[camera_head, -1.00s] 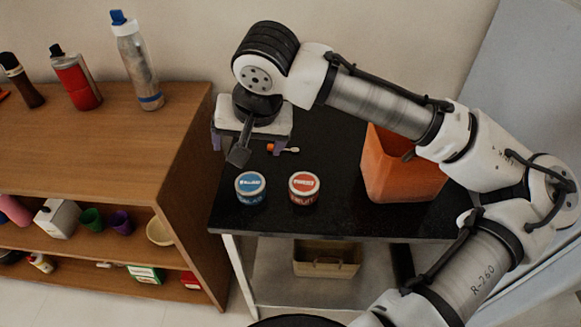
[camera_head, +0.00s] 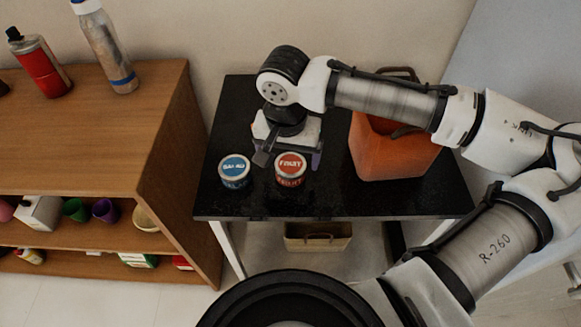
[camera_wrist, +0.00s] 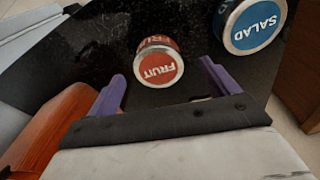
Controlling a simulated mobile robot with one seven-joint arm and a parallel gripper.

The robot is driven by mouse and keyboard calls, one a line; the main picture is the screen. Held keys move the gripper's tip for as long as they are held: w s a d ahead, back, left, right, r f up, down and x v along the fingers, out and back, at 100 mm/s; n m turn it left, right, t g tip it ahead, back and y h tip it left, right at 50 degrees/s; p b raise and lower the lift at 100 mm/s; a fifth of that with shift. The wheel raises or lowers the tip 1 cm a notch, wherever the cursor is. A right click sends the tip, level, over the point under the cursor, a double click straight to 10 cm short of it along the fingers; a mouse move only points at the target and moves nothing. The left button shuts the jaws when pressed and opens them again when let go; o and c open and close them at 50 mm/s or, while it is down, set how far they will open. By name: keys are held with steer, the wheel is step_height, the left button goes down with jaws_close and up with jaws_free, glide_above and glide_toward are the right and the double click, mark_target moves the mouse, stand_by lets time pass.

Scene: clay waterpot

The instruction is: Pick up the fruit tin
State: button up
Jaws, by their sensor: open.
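The fruit tin (camera_head: 290,169), with a red label and white lettering, stands upright on the black table top (camera_head: 330,205). It also shows in the wrist view (camera_wrist: 158,64), ahead of the fingertips and between their lines. My gripper (camera_wrist: 160,80) is open, with its two purple fingers apart and nothing between them. In the head view my gripper (camera_head: 290,158) is just above and behind the fruit tin, and its body hides part of the fingers. A blue salad tin (camera_head: 235,171) stands to the left of the fruit tin; it also shows in the wrist view (camera_wrist: 250,25).
An orange container (camera_head: 392,150) stands right of the tins, near my arm. A wooden shelf (camera_head: 150,110) with bottles and cups is at the left. A basket (camera_head: 318,237) sits under the table. The table's front strip is clear.

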mark_target(291, 164)
steer(key=f, duration=0.4)
steer(key=shift+w+d, duration=0.2)
steer(key=shift+w, duration=0.1)
steer(key=shift+c, duration=0.5)
steer(key=c, duration=1.1)
steer(key=shift+r, duration=0.1)
